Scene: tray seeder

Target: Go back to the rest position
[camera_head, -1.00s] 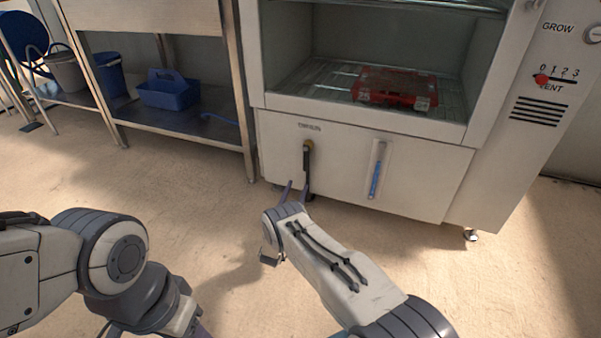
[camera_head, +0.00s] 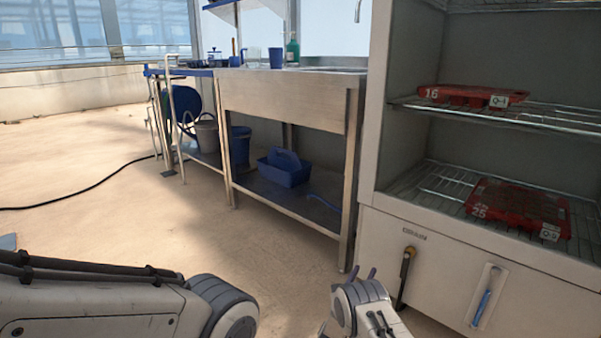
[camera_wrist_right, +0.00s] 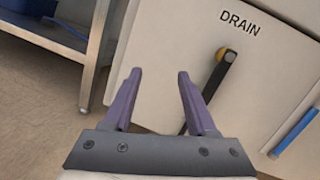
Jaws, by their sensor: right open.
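My right gripper (camera_head: 366,273) is low in the head view, just left of the drain lever on the white cabinet. In the right wrist view its two purple fingers (camera_wrist_right: 156,85) are apart with nothing between them. The drain lever (camera_head: 406,270), black with a yellow part at its top, points down on the cabinet front and stands clear of the gripper in the head view. It also shows beyond the right finger in the wrist view (camera_wrist_right: 221,75). My left arm comes in at the lower left; its gripper is out of view.
The cabinet (camera_head: 375,222) has wire shelves with a red tray marked 16 (camera_head: 462,96) above and a red tray marked 25 (camera_head: 518,210) below. A steel bench (camera_head: 285,103) stands left of it, with a blue caddy (camera_head: 284,172) underneath. A black hose (camera_head: 85,190) lies on otherwise open floor.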

